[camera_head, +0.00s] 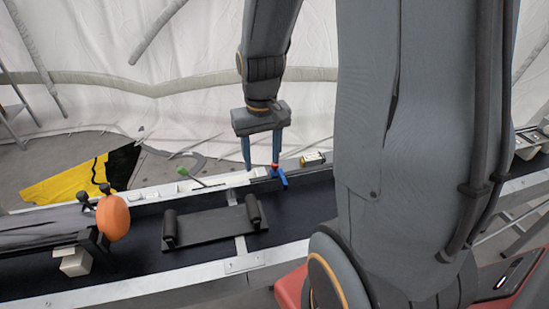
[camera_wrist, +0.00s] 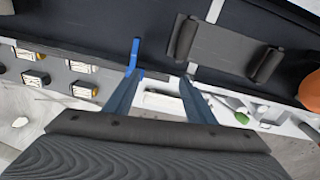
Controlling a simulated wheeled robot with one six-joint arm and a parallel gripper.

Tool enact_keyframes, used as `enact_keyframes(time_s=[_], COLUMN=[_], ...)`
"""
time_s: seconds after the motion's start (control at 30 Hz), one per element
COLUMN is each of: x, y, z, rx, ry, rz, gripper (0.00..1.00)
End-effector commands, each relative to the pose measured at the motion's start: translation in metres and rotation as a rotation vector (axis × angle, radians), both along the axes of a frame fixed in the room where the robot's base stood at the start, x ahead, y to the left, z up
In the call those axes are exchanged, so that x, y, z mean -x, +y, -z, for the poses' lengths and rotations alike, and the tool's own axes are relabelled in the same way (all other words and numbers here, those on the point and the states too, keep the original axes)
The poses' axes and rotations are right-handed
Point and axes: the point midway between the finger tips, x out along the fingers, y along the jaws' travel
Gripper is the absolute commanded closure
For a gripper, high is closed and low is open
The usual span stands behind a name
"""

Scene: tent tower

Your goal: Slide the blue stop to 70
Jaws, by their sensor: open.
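The blue stop (camera_head: 282,178) sits on the pale rail along the far edge of the black belt. In the wrist view the blue stop (camera_wrist: 135,52) stands up at the left finger. My gripper (camera_head: 261,166) is open above the rail and points down, with its right finger at the stop; I cannot tell whether they touch. In the wrist view my gripper (camera_wrist: 160,78) has nothing between its fingers. No scale numbers can be read.
A dark plate with two rollers (camera_head: 212,226) lies on the belt left of the stop. An orange disc (camera_head: 113,218) stands farther left. A green-tipped lever (camera_head: 183,172) rises from the rail.

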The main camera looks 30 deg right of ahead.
Motion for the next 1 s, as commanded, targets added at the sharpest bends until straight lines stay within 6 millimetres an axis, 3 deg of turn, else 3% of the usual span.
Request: enact_keyframes(time_s=[0.03, 0.1, 0.23, 0.8, 1.0], x=[-0.007, -0.014, -0.02, -0.02, -0.021], y=[-0.018, -0.036, -0.056, -0.059, -0.059], z=[-0.004, -0.004, -0.002, 0.063, 0.074], rx=[-0.003, -0.006, -0.01, -0.012, -0.011], ry=[0.017, 0.031, 0.048, 0.053, 0.05], rz=[0.036, 0.071, 0.106, 0.112, 0.112], gripper=[0.5, 0.5, 0.5, 0.5, 0.5])
